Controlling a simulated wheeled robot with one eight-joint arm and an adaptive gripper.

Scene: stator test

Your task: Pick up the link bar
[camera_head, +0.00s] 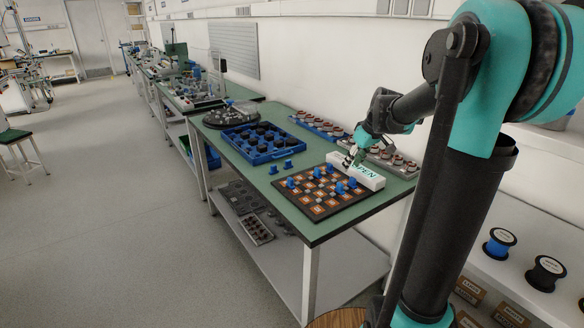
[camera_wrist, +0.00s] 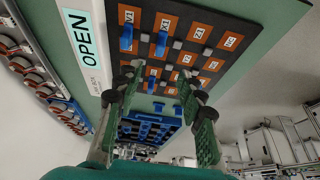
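A black board (camera_head: 334,208) with orange labelled squares lies on the green table; it also shows in the wrist view (camera_wrist: 222,52). Several small blue pieces stand on it, one of them by the X1 label (camera_wrist: 162,43) and one by the V1 label (camera_wrist: 126,38). I cannot tell for sure which piece is the link bar. My gripper (camera_head: 350,158) is above the back edge of the board, beside the white box marked OPEN (camera_head: 371,177). In the wrist view my gripper (camera_wrist: 160,84) has its fingers wide apart, with nothing held between them.
The white box also shows in the wrist view (camera_wrist: 99,22). A blue tray (camera_head: 250,157) with dark round parts stands left of the board. Two blue pieces (camera_head: 288,164) stand on the table between them. Trays of round parts (camera_head: 392,158) line the wall side. The table's front left corner is clear.

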